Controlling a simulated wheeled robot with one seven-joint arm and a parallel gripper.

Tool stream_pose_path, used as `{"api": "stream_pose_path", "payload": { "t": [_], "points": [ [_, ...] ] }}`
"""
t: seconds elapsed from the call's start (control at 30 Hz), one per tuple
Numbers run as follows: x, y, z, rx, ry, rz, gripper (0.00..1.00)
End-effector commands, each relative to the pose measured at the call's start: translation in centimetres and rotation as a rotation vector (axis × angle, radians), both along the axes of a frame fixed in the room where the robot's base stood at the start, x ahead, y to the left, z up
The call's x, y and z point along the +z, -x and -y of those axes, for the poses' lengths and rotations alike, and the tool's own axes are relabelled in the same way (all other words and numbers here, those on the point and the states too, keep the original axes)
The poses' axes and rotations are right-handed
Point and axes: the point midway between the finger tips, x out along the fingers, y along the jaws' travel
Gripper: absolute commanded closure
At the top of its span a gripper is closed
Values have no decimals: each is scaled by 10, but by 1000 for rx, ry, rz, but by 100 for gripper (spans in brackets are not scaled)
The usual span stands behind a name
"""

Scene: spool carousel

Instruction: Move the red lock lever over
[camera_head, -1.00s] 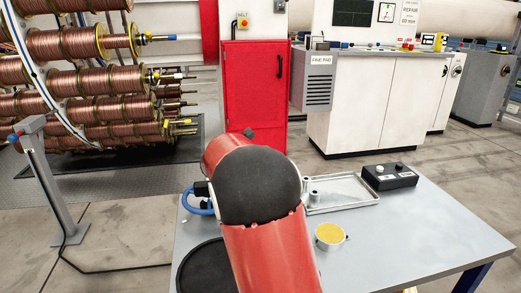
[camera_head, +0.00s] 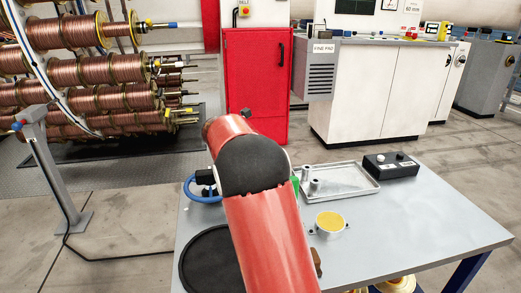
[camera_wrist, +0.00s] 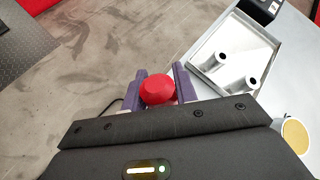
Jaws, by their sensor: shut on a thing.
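In the wrist view a rounded red knob (camera_wrist: 157,90), which looks like the end of the red lock lever, sits between the two purple fingers. My gripper (camera_wrist: 160,89) is shut on it. The rest of the lever is hidden below the knob and behind the gripper body. The knob appears near the table's edge, with floor beyond it. In the head view my arm hides the gripper and the red knob.
A metal tray (camera_head: 345,193) with upright posts, a black button box (camera_head: 391,166) and a yellow-topped round part (camera_head: 330,222) are on the grey table (camera_head: 420,225). A blue ring (camera_head: 190,187) is at its left edge. Copper spools (camera_head: 70,72) and a grey pedestal (camera_head: 50,175) stand left.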

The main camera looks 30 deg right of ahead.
Motion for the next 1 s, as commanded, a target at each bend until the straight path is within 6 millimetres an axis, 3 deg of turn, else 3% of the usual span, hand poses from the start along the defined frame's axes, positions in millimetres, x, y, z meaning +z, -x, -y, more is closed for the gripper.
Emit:
{"api": "stream_pose_path", "payload": {
  "t": [0.1, 0.13, 0.3, 0.63, 1.0],
  "points": [
    [1, -1, 0, 6, 2, 1, 100],
    [1, -1, 0, 6, 2, 1, 69],
    [0, -1, 0, 4, 1, 1, 49],
    [4, 0, -5, 4, 1, 2, 49],
    [36, 15, -50, 6, 1, 2, 49]
  ]
}}
